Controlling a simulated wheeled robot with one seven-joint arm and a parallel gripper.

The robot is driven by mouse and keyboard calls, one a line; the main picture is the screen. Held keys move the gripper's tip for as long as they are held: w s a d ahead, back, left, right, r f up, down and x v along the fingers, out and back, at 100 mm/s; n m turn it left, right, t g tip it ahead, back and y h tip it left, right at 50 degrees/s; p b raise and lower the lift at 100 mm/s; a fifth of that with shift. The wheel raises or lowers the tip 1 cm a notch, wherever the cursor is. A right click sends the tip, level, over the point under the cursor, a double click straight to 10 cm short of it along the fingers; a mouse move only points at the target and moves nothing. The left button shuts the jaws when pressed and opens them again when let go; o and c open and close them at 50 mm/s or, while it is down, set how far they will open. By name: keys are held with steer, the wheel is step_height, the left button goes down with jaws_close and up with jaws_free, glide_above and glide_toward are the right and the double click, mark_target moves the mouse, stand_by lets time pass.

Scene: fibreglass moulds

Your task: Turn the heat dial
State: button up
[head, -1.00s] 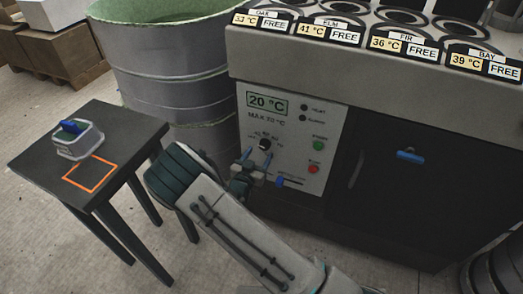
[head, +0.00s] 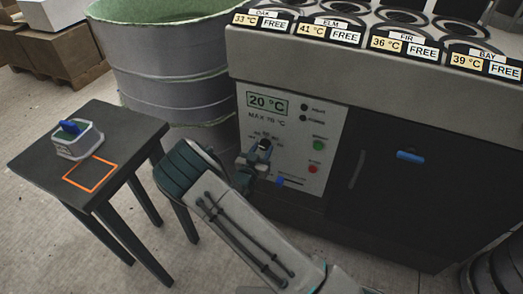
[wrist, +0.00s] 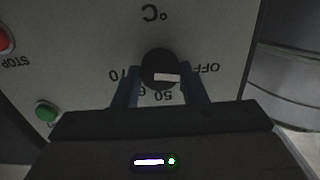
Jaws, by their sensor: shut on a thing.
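The heat dial (head: 265,143) is a round black knob on the pale control panel (head: 318,150), below a display reading 20 °C. In the wrist view the dial (wrist: 159,66) appears upside down with a white mark on its lower part. OFF, 50 and 70 are legible around it; other marks are partly hidden by my fingers. My gripper (head: 259,153) is at the panel, its two blue fingers shut on the dial's sides. It also shows in the wrist view (wrist: 158,82).
A green start button (head: 318,145) and a red stop button (head: 313,169) sit right of the dial. A dark stool (head: 116,165) holding a small tub (head: 80,141) and a large drum (head: 172,80) stand left.

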steer(key=shift+f+m+b, duration=0.1)
steer(key=shift+m+b, duration=0.2)
steer(key=shift+b, duration=0.1)
steer(key=m+b, duration=0.2)
steer(key=b, duration=0.1)
steer(key=m+b, duration=0.2)
steer(key=b, duration=0.1)
steer(key=shift+f+m, duration=0.2)
steer(key=shift+m, duration=0.1)
steer(key=m+b, duration=0.4)
steer(key=b, duration=0.2)
steer(key=shift+m, duration=0.3)
steer(key=m+b, duration=0.4)
steer(key=b, duration=0.2)
steer(key=shift+b, duration=0.4)
steer(key=m+b, duration=0.2)
steer(key=shift+r+b, duration=0.25)
steer(key=shift+b, duration=0.15)
steer(key=shift+r, duration=0.1)
steer(key=o, duration=1)
